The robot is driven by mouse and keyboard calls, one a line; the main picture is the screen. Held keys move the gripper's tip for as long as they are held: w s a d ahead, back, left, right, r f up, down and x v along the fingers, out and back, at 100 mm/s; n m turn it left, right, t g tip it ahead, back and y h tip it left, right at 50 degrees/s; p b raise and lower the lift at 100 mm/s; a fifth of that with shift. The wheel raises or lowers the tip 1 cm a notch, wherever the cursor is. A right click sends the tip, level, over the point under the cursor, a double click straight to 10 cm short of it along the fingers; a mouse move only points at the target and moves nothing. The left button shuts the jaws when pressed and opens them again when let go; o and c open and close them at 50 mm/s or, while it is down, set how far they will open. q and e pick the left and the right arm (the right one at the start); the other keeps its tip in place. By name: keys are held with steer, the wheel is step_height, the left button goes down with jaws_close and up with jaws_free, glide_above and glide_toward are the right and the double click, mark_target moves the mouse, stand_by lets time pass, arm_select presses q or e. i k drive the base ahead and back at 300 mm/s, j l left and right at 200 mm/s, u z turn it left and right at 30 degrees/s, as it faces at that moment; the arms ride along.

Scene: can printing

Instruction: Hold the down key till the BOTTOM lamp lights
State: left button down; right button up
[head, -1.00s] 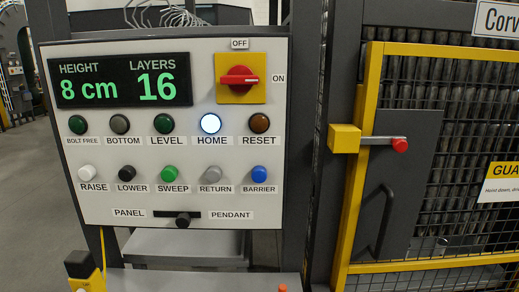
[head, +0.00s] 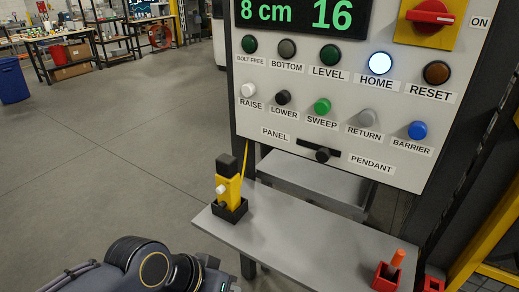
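The BOTTOM lamp (head: 287,50) on the panel is dark grey and unlit. A yellow pendant (head: 229,188) with a black top and a white button (head: 221,189) stands upright in a black holder (head: 230,211) on a grey shelf. I cannot make out a down key on it. The black LOWER button (head: 283,98) is on the panel below the lamps. Part of my arm shows at the bottom left, below the pendant; neither gripper is in view.
The display (head: 300,14) reads 8 cm and 16. The HOME lamp (head: 380,63) is lit white. The grey shelf (head: 290,228) also carries a red holder with an orange peg (head: 397,260). Yellow fence framing (head: 490,235) stands at right. Open floor lies to the left.

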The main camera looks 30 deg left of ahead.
mark_target(223, 205)
steer(key=u, duration=1.25)
